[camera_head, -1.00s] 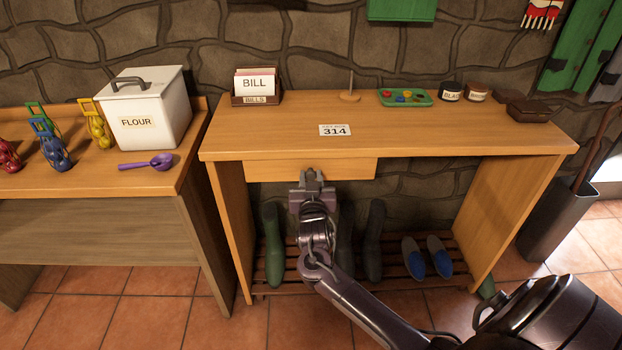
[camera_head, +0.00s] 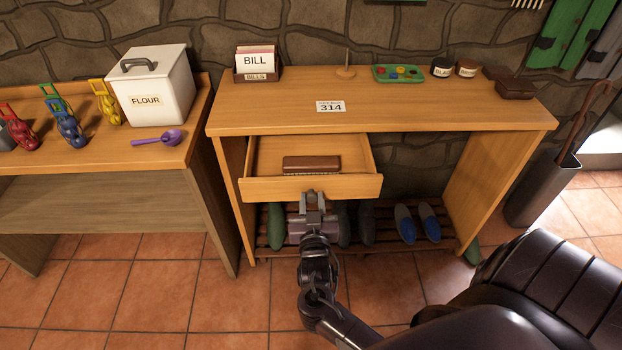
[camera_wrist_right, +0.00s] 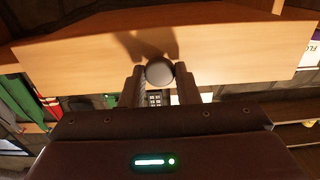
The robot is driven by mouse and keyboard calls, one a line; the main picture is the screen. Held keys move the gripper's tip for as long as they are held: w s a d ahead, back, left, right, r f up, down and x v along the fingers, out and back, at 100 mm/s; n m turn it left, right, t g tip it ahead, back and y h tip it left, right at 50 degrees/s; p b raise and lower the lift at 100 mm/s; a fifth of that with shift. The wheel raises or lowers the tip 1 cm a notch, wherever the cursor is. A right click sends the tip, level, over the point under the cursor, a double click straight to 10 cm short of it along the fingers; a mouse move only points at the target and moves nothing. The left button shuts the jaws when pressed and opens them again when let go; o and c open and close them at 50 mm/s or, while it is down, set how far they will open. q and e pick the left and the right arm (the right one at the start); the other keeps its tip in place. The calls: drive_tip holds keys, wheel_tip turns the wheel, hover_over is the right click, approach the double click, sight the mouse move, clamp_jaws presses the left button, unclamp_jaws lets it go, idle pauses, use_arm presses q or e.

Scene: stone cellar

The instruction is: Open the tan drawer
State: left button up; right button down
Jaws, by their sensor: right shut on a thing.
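The tan drawer (camera_head: 270,188) under the desk top is pulled out, with its inside showing. A brown brush (camera_head: 311,164) lies in it. My right gripper (camera_head: 313,198) is at the middle of the drawer front, shut on the drawer's round knob. In the right wrist view the grey knob (camera_wrist_right: 159,72) sits between the two fingers of my right gripper (camera_wrist_right: 160,88), in front of the drawer front (camera_wrist_right: 85,62). My left gripper is not in view.
The desk top (camera_head: 420,115) holds a bill box (camera_head: 257,64), a 314 card (camera_head: 330,106), a green tray (camera_head: 398,73) and jars. A side table (camera_head: 90,150) with a flour bin (camera_head: 152,85) stands left.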

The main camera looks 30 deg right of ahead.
drive_tip(key=shift+p+v, duration=0.35)
drive_tip(key=shift+v, duration=1.05)
drive_tip(key=c, duration=1.1)
unclamp_jaws()
drive_tip(key=b+v, duration=0.1)
drive_tip(key=v, duration=0.6)
drive_tip(key=shift+s+a, duration=0.15)
drive_tip(key=shift+s, duration=0.2)
